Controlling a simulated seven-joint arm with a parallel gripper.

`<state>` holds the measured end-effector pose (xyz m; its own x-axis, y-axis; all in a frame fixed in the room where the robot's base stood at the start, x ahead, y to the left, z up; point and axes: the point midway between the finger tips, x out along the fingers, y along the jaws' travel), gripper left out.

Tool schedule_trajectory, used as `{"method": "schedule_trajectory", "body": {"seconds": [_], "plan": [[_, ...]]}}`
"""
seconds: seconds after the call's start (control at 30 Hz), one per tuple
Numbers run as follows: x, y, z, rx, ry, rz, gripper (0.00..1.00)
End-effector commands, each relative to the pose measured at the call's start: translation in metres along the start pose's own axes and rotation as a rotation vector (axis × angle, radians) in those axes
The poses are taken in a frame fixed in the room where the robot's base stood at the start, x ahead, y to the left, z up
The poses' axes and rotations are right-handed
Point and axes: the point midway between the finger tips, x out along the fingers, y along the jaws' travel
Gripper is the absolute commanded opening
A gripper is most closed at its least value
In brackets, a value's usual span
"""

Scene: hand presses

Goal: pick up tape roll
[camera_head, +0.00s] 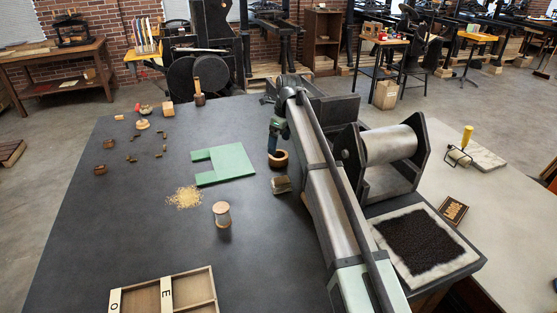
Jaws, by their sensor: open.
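A brown ring-shaped piece that looks like the tape roll (279,161) lies on the dark table, left of my arm and right of the green sheet. My gripper (273,149) points down directly above it, with the fingertips at or just over its top. The fingers are small and dark here. My gripper is open. I cannot tell whether a finger reaches inside the ring or touches it.
A green sheet (226,164) lies left of the roll. A small dark block (281,184) sits just in front. A wooden tray (211,284) is at the front. A roller press (392,145) stands right.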

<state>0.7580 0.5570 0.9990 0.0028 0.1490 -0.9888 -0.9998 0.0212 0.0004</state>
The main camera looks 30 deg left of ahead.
Motion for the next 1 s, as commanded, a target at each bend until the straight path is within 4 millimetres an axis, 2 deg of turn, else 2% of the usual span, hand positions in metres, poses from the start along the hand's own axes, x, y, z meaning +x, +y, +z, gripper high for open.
{"method": "schedule_trajectory", "body": {"seconds": [0.17, 0.5, 0.77, 1.0], "plan": [[0.009, 0.000, -0.001, 0.000, 0.000, 0.000, 1.00], [0.049, -0.001, -0.005, 0.000, 0.000, 0.001, 1.00], [0.053, -0.002, -0.005, 0.000, -0.001, 0.000, 1.00], [0.053, -0.002, -0.005, 0.000, -0.001, 0.000, 0.80]]}}
